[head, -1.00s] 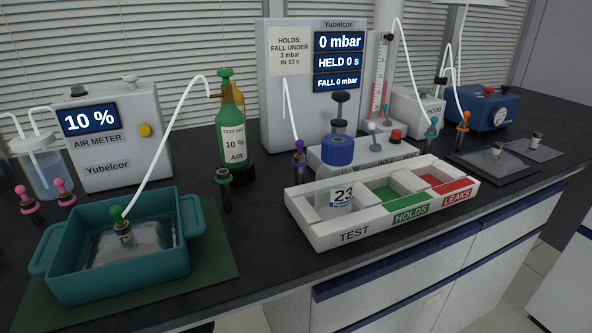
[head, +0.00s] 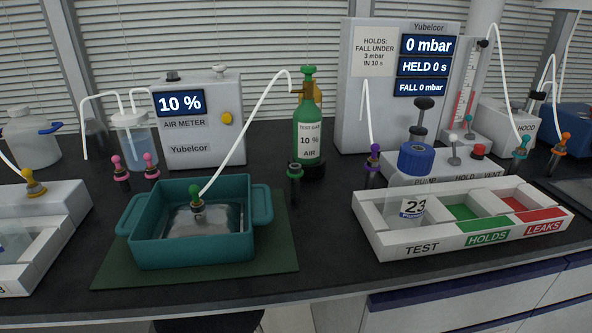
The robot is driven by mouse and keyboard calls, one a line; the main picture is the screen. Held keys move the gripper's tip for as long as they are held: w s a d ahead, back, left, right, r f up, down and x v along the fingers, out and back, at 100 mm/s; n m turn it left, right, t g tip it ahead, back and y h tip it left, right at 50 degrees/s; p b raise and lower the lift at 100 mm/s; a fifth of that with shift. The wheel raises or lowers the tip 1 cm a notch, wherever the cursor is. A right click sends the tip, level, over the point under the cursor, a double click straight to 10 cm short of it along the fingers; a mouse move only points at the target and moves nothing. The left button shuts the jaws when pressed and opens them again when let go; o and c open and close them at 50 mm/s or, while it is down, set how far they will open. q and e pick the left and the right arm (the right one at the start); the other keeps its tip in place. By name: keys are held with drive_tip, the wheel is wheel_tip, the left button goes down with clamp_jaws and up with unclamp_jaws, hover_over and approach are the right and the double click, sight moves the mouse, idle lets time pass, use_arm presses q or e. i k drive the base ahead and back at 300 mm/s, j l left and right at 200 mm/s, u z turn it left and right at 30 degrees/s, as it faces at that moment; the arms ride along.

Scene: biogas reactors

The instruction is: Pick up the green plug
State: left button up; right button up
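The green plug (head: 196,193) is on the end of a white tube that arches from the green test gas cylinder (head: 308,128). It sits upright on a small fitting inside the teal tub (head: 186,254), above a clear, shiny surface. A black holder with a green ring (head: 295,172) stands to the right of the tub, and no plug shows in it. Neither of my grippers shows in the head view.
The tub stands on a dark green mat (head: 275,262) near the front edge. The air meter (head: 197,120) is behind it. A sorting tray (head: 385,248) lies to the right, and another white tray (head: 50,262) to the left. Pink plugs (head: 121,166) stand behind the tub.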

sight(194, 190)
drive_tip(key=k+j+z, duration=0.15)
drive_tip(key=j+z, duration=0.25)
drive_tip(key=k+j+z, duration=0.2)
drive_tip(key=z, duration=0.15)
drive_tip(key=k+j, duration=0.05)
drive_tip(key=j, duration=0.05)
